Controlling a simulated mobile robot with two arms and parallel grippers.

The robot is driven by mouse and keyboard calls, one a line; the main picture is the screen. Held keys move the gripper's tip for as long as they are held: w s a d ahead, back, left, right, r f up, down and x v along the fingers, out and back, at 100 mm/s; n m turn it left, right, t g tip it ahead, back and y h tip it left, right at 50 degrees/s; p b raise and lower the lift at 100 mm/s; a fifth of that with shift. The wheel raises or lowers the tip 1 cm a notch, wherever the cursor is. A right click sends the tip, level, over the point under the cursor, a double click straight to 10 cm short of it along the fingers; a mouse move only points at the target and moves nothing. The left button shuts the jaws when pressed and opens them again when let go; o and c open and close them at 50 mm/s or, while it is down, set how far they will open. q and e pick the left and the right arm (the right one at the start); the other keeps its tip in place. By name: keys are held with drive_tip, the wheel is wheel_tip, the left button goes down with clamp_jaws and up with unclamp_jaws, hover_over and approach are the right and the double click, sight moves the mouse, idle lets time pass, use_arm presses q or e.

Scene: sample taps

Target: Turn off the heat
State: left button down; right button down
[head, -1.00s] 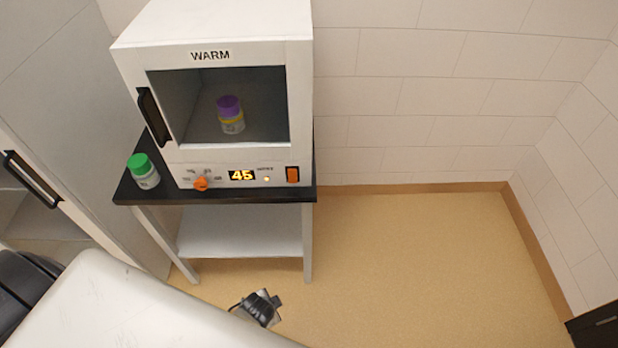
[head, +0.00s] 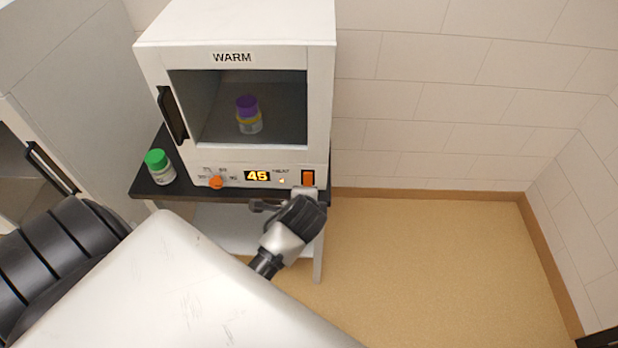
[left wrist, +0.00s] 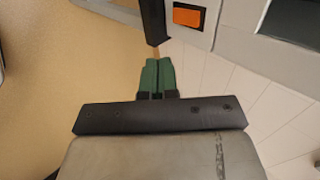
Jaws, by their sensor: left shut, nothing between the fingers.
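The white warming cabinet (head: 322,110), labelled WARM, stands on a black-topped stand. Its front panel has an orange dial (head: 216,182), a lit display (head: 257,176) reading 45, a small lamp (head: 282,180) under a HEAT label, and an orange rocker switch (head: 308,178) at the right. The switch also shows in the left wrist view (left wrist: 187,16). My left gripper (head: 304,193) is just below the switch in the head view. Its green fingers (left wrist: 157,75) are shut and empty, apart from the switch in the left wrist view. My right gripper is out of view.
A purple-capped jar (head: 248,115) sits inside the cabinet behind its window. A green-capped jar (head: 160,167) stands on the black stand top (head: 146,184), left of the cabinet. A grey cabinet with a dark handle is at the left. The floor at right is clear.

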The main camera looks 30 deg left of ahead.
sight(308, 184)
use_arm(q)
drive_tip(key=x, duration=0.4)
drive_tip(key=w+r+x, duration=0.1)
drive_tip(key=x, duration=0.3)
drive_tip(key=a+p+x, duration=0.1)
drive_tip(key=x, duration=0.4)
drive_tip(key=shift+w+r, duration=0.35)
drive_tip(key=shift+w, duration=0.05)
drive_tip(key=shift+f+b, duration=0.2)
drive_tip(key=shift+b, duration=0.1)
drive_tip(key=shift+w+a+t, duration=0.1)
drive_tip(key=shift+w+t, duration=0.1)
drive_tip(key=shift+t, duration=0.2)
drive_tip(key=shift+r, duration=0.15)
